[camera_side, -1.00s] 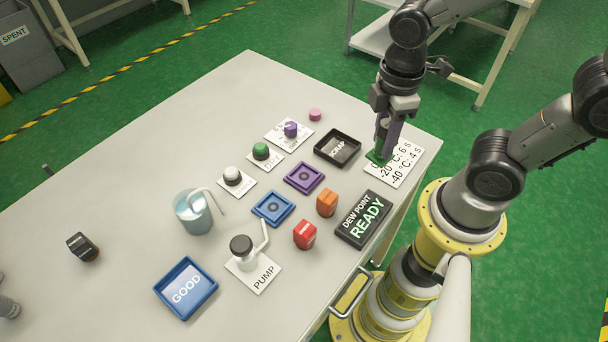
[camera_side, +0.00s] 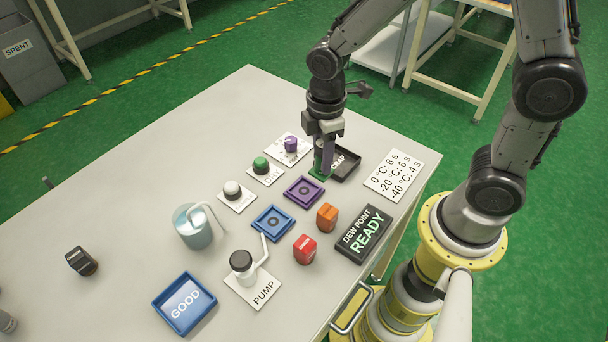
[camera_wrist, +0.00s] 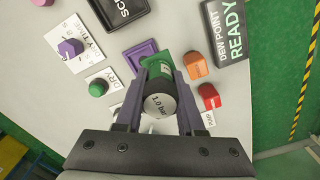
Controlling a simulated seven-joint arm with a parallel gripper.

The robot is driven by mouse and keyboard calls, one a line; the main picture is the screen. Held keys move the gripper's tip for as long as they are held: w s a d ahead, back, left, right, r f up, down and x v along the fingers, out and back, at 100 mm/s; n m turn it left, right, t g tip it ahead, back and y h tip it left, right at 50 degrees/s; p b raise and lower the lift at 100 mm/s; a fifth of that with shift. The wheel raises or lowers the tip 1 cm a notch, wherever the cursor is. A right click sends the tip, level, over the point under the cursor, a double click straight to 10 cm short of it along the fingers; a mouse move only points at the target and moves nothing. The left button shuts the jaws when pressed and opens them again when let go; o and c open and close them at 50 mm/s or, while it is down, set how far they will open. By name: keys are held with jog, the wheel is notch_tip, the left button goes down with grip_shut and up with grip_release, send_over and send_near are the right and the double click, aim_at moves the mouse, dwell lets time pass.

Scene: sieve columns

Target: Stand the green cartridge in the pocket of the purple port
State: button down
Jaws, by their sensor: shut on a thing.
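The green cartridge is in my gripper (camera_side: 325,168), shut on it above the table, by the left edge of the black SCRAP tray. In the wrist view the green cartridge (camera_wrist: 163,70) is between the fingers of my gripper (camera_wrist: 160,85), with a pale round end reading 1.0 bar facing the camera. The purple port (camera_side: 303,190) is a square frame with a pocket, on the table in front of and left of the gripper. In the wrist view the purple port (camera_wrist: 138,50) is partly hidden behind the cartridge.
The SCRAP tray (camera_side: 350,171) is beside the gripper. A blue port (camera_side: 272,222), an orange block (camera_side: 327,216), a red block (camera_side: 304,249) and the DEW POINT READY sign (camera_side: 363,232) stand close to the purple port. Green (camera_side: 260,165) and purple (camera_side: 291,144) knobs stand left of it.

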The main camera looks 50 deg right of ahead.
jog(key=w+f, duration=0.2)
jog(key=f, duration=0.1)
jog(key=w+f, duration=0.1)
jog(key=f, duration=0.1)
jog(key=shift+w+a, duration=0.35)
jog(key=shift+w+f, duration=0.2)
jog(key=shift+f, duration=1.5)
jog(key=c, duration=0.5)
grip_release()
jog(key=shift+f, duration=0.15)
notch_tip(320, 180, up, 11)
jog(key=s+d+r+m+t, duration=0.2)
jog(key=s+r+m, duration=0.2)
jog(key=s, duration=0.2)
jog(key=s+d+r+m+t, duration=0.1)
jog(key=s+d+r+m, duration=0.1)
jog(key=s+r+m, duration=0.2)
jog(key=s+d+r+m+t, duration=0.2)
jog(key=s+d+r+m, duration=0.1)
jog(key=s+r, duration=0.3)
jog(key=shift+s+m+t, duration=0.3)
jog(key=shift+s+m, duration=0.3)
jog(key=shift+s, duration=0.2)
